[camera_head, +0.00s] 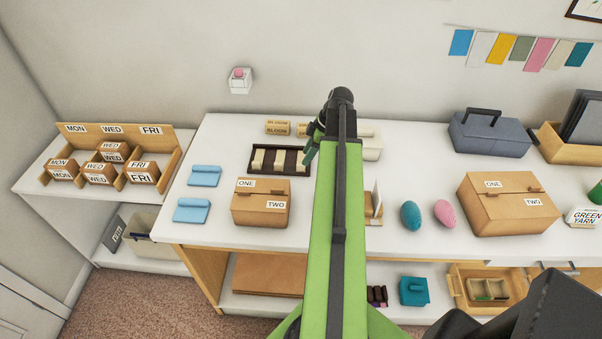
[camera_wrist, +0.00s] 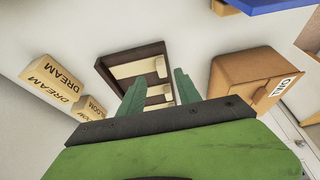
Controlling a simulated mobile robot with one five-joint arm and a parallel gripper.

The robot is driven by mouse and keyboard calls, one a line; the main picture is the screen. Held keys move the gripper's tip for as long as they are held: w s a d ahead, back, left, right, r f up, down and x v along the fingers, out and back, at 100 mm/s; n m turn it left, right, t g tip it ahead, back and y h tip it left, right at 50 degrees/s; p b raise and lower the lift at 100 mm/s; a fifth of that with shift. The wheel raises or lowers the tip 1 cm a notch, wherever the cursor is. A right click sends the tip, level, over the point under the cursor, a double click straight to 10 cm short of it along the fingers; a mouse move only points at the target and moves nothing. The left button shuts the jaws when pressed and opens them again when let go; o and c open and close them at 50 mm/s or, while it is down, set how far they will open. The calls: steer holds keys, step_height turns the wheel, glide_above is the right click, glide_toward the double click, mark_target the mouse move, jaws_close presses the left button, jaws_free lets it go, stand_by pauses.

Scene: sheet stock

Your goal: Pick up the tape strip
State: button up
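Cream strips, which look like the tape strips, lie in a dark tray (camera_head: 251,170) on the white table. One cream strip (camera_head: 259,158) is at the tray's left end in the head view. In the wrist view the same tray (camera_wrist: 104,72) lies ahead of my gripper, with a cream strip (camera_wrist: 140,68) in its far slot and others partly hidden nearer. My gripper (camera_wrist: 158,80) has its two green fingers apart, with nothing gripped between them. The fingers overlap the tray in this view; I cannot tell their height above it.
A brown box (camera_head: 259,208) stands close in front of the tray; it also shows in the wrist view (camera_wrist: 238,82). Lettered blocks (camera_wrist: 54,80) are behind the tray. Blue pieces (camera_head: 204,176) lie left. A larger box (camera_head: 500,210) stands right.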

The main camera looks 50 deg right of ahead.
mark_target(301, 158)
steer(key=b+x, duration=0.5)
steer(key=shift+s+a+f, duration=0.1)
steer(key=shift+f, duration=0.1)
steer(key=shift+r, duration=0.2)
jaws_close()
